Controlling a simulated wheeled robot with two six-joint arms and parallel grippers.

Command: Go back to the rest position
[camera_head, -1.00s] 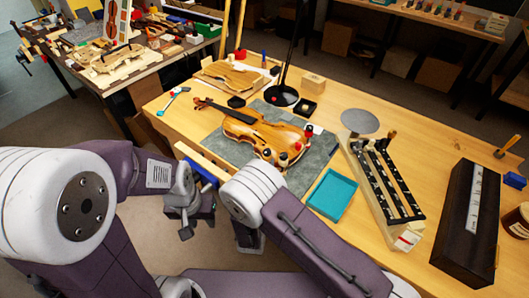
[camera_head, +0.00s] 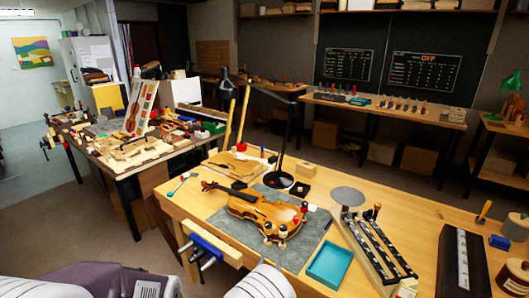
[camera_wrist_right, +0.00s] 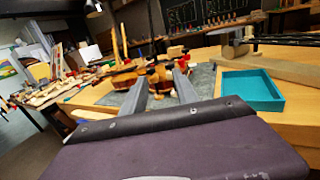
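The violin (camera_head: 255,208) lies on a grey mat (camera_head: 225,222) on the wooden bench, with several spool-like clamps (camera_head: 282,231) around its near right end. In the right wrist view, my right gripper (camera_wrist_right: 162,82) has its two grey fingers apart. The violin (camera_wrist_right: 124,79) shows beyond them, and I see nothing held. My left gripper is out of view.
A teal tray (camera_head: 329,266) sits on the bench right of the mat, beside a clamp rack (camera_head: 372,248) and a dark case (camera_head: 463,264). A blue-jawed vise (camera_head: 207,246) is on the bench's near edge. A black lamp (camera_head: 279,180) stands behind the violin.

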